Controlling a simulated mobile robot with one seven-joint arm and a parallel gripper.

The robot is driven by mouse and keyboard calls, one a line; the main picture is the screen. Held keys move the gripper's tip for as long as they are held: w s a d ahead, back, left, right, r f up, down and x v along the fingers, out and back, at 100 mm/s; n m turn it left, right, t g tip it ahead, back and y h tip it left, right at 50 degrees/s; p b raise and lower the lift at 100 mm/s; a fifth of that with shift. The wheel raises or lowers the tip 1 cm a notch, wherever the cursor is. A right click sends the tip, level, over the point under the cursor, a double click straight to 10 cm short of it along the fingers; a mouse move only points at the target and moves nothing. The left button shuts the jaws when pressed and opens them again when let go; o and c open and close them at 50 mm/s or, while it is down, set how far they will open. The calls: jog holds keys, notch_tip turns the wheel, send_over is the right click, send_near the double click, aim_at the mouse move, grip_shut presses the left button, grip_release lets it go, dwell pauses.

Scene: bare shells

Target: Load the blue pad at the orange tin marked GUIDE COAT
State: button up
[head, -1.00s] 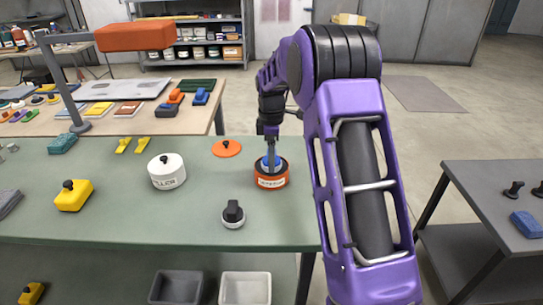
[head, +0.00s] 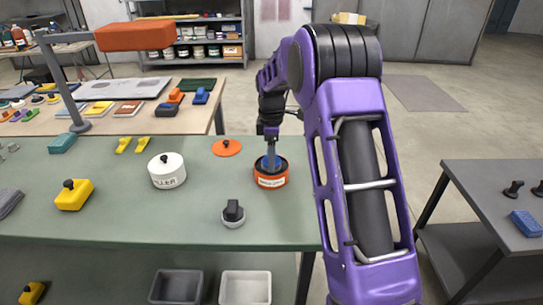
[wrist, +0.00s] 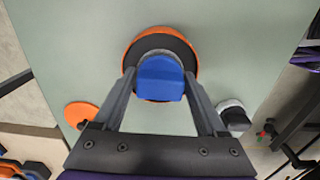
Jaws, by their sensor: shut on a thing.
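The orange tin (head: 271,181) with a white label stands open near the right end of the green table, its inside dark. The label is too small to read surely. My gripper (head: 271,150) points down over the tin and is shut on the blue pad (head: 270,162). In the wrist view the blue pad (wrist: 160,78) sits between my two fingers, over the dark opening of the tin (wrist: 184,50). Its underside is hidden, so I cannot tell whether it touches the contents. The orange lid (head: 227,148) lies flat on the table behind and left of the tin.
A white tin (head: 167,171) with a dark knob stands left of the orange tin. A small grey-white pot with a black top (head: 233,213) stands in front. A yellow block (head: 74,195) is farther left. Green table (head: 120,220) between them is bare.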

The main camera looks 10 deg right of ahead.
dwell(0.4)
notch_tip(320, 180, up, 4)
jog(key=p, duration=0.3)
jog(key=shift+r+p, duration=0.25)
jog(key=shift+p, duration=0.1)
jog(key=shift+r+p, duration=0.35)
jog(key=shift+r, duration=0.85)
